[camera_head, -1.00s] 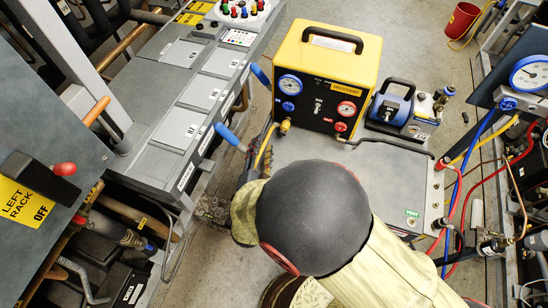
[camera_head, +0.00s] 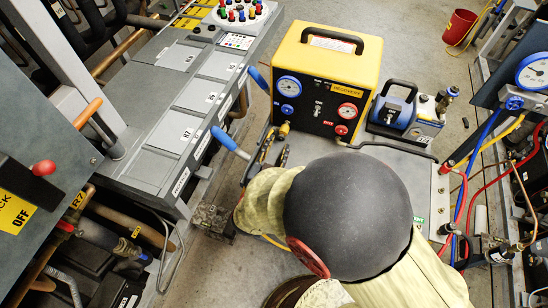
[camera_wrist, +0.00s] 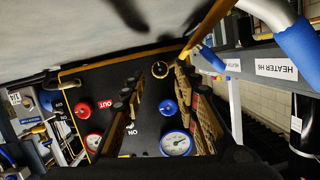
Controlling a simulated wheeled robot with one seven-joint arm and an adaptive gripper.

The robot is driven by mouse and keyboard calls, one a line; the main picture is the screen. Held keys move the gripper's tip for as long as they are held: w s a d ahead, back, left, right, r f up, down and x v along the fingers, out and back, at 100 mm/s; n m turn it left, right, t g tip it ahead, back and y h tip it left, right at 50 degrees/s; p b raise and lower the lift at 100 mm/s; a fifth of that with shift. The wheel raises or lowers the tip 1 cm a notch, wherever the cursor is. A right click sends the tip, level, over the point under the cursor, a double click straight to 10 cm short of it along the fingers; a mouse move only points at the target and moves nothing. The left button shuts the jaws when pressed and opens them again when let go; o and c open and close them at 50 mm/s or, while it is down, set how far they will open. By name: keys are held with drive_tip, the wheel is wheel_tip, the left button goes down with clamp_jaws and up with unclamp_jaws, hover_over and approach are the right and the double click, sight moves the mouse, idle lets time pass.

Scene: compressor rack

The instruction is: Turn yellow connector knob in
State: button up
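The yellow connector knob (camera_head: 284,130) sits low on the left of the black front panel of the yellow recovery machine (camera_head: 367,60). In the wrist view the knob (camera_wrist: 160,69) shows as a dark-centred gold ring between the fingertips, near the panel. My gripper (camera_head: 274,150) is open, its two fingers reaching toward the panel just below the knob in the head view. In the wrist view my gripper (camera_wrist: 158,76) has a finger on each side of the knob. I cannot tell whether either finger touches it. My dark round arm joint hides the area behind it.
A blue knob (camera_wrist: 168,106), a red knob (camera_wrist: 83,109) and gauges are close by on the panel. A blue pump (camera_head: 398,108) stands right of the machine. A grey rack with blue handles (camera_head: 230,142) borders the left.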

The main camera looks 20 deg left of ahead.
sight(281, 138)
drive_tip(key=b+x, duration=0.1)
drive_tip(key=x, duration=0.2)
drive_tip(key=shift+w+d+f+b, duration=0.1)
drive_tip(key=shift+w+f+b, duration=0.15)
drive_tip(key=shift+b, duration=0.1)
drive_tip(key=shift+w+r+n+h+p, duration=0.1)
drive_tip(key=shift+r+n+h+p, duration=0.25)
drive_tip(key=shift+p, duration=0.55)
drive_tip(key=shift+f+n+p, duration=0.1)
drive_tip(key=shift+n+p, duration=0.15)
drive_tip(key=shift+p, duration=0.4)
drive_tip(key=shift+f, duration=0.1)
drive_tip(key=shift+c, duration=1.2)
clamp_jaws()
